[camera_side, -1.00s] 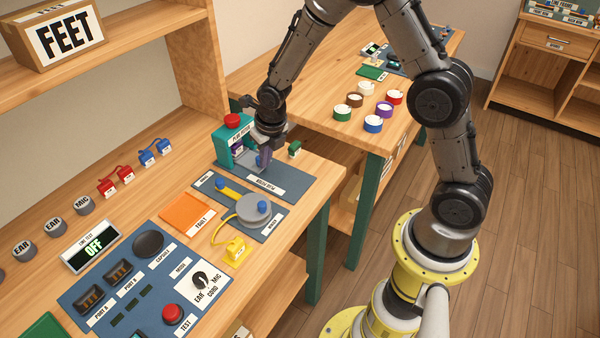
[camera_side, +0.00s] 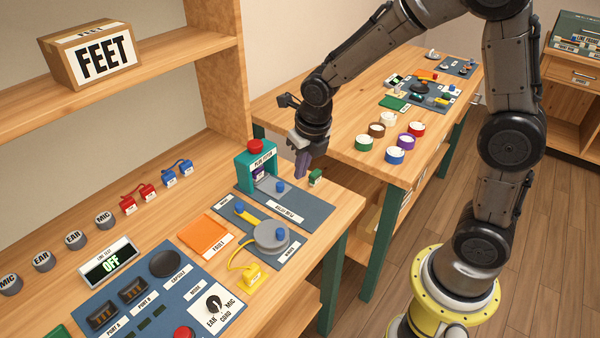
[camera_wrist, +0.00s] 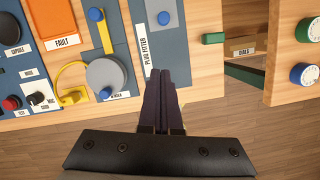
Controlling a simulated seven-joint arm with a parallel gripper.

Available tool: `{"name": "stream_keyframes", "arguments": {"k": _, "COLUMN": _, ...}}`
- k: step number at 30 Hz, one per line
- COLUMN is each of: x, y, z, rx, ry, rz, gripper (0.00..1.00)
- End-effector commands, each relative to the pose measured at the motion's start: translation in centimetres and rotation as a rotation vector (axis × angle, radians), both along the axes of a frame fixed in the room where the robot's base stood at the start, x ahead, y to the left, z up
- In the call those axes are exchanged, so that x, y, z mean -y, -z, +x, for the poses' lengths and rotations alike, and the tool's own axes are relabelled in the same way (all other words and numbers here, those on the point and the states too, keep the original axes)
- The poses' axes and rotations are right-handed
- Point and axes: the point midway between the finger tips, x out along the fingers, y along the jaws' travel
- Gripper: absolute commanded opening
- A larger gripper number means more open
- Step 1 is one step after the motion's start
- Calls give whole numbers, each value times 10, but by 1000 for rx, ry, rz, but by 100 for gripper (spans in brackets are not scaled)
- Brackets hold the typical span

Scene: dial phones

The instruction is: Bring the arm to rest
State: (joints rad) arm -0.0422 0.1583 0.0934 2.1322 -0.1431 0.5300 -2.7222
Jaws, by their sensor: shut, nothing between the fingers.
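My gripper (camera_side: 302,164) hangs above the right end of the workbench, just right of the teal press with a red button (camera_side: 255,147). Its purple fingers point down, shut together with nothing between them. The fingers also show in the wrist view (camera_wrist: 162,100), over the blue plate labelled "PLUG FITTER" (camera_wrist: 146,40). My fingertips look clear of the bench, though the exact height is hard to tell.
A small green block (camera_side: 315,178) stands close to the fingers. A grey disc with a blue knob (camera_side: 270,237) and an orange "FAULT" pad (camera_side: 205,236) lie nearer. A display (camera_side: 109,262) reads "OFF".

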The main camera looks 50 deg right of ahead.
Motion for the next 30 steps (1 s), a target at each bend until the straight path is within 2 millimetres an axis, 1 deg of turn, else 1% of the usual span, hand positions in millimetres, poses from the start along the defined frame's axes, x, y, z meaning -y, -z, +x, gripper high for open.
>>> {"name": "stream_keyframes", "arguments": {"k": 7, "x": 0, "y": -1, "z": 0, "rx": 2, "ry": 1, "rz": 0, "gripper": 0}}
{"name": "stream_keyframes", "arguments": {"k": 9, "x": 1, "y": -6, "z": 1, "rx": 16, "ry": 2, "rz": 1, "gripper": 0}}
{"name": "stream_keyframes", "arguments": {"k": 11, "x": 1, "y": -17, "z": 2, "rx": 46, "ry": 4, "rz": 1, "gripper": 0}}
{"name": "stream_keyframes", "arguments": {"k": 14, "x": 3, "y": -47, "z": -1, "rx": 123, "ry": 10, "rz": 6, "gripper": 0}}
{"name": "stream_keyframes", "arguments": {"k": 16, "x": 5, "y": -72, "z": -11, "rx": 182, "ry": 35, "rz": 17, "gripper": 0}}
{"name": "stream_keyframes", "arguments": {"k": 17, "x": 5, "y": -82, "z": -18, "rx": 205, "ry": 72, "rz": 31, "gripper": 0}}
{"name": "stream_keyframes", "arguments": {"k": 18, "x": 6, "y": -95, "z": -28, "rx": 237, "ry": 139, "rz": 57, "gripper": 0}}
{"name": "stream_keyframes", "arguments": {"k": 19, "x": 7, "y": -104, "z": -36, "rx": 258, "ry": 199, "rz": 83, "gripper": 0}}
{"name": "stream_keyframes", "arguments": {"k": 21, "x": 7, "y": -121, "z": -55, "rx": 301, "ry": 367, "rz": 156, "gripper": 0}}
{"name": "stream_keyframes", "arguments": {"k": 25, "x": 8, "y": -138, "z": -88, "rx": 347, "ry": 670, "rz": 296, "gripper": 0}}
{"name": "stream_keyframes", "arguments": {"k": 30, "x": 8, "y": -148, "z": -125, "rx": 370, "ry": 1060, "rz": 485, "gripper": 0}}
